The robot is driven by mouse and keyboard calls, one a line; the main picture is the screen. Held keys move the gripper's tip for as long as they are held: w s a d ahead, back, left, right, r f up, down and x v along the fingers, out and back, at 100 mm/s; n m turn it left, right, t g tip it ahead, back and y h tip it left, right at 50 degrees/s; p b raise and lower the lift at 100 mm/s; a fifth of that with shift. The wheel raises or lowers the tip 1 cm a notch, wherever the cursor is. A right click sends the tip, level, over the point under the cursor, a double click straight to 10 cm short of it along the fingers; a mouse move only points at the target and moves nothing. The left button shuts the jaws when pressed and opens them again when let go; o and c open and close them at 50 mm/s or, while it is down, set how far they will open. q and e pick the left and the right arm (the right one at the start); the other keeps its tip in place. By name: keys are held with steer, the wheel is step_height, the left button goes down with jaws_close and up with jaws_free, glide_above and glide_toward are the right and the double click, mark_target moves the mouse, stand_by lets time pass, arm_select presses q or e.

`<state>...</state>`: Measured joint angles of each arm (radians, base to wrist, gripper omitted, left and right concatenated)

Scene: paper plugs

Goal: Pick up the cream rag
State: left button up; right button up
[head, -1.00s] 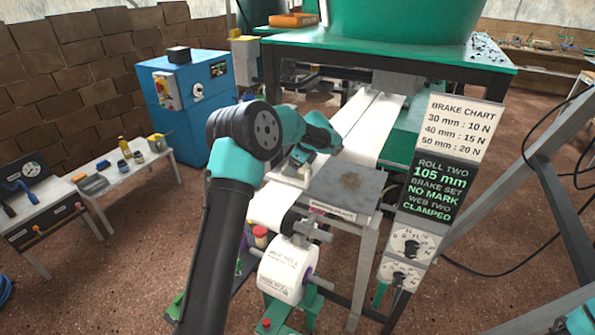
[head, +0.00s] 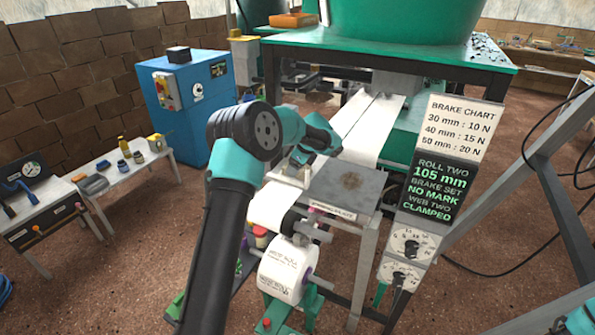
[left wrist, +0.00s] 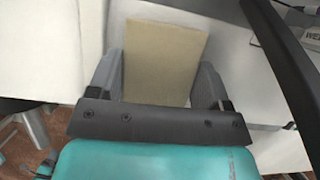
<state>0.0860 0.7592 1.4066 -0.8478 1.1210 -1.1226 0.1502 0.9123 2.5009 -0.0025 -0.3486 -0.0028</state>
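The cream rag (left wrist: 165,60) shows in the left wrist view as a pale, flat, roughly rectangular piece against a white surface. My left gripper (left wrist: 160,75) has its fingers wide apart, one on each side of the rag. The rag reaches past the fingertips, and its sides lie very close to both fingers; whether they touch it I cannot tell. In the head view my left gripper (head: 297,166) is low over the white web beside the grey plate, and I cannot make out the rag there.
A grey metal plate (head: 342,190) stands just right of my left gripper. A paper roll (head: 284,271) sits below it at the front. The brake chart and display board (head: 443,185) stands to the right. White webs (head: 372,125) run back under the green machine.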

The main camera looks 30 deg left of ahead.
arm_select(q)
steer(key=c, duration=0.3)
steer(key=shift+r, duration=0.1)
steer(key=shift+r, duration=0.65)
step_height(320, 180, up, 2)
steer(key=shift+r, duration=0.2)
steer(key=d, duration=0.6)
steer(key=w+d, duration=0.1)
steer(key=d, duration=1.1)
steer(key=shift+w, duration=0.25)
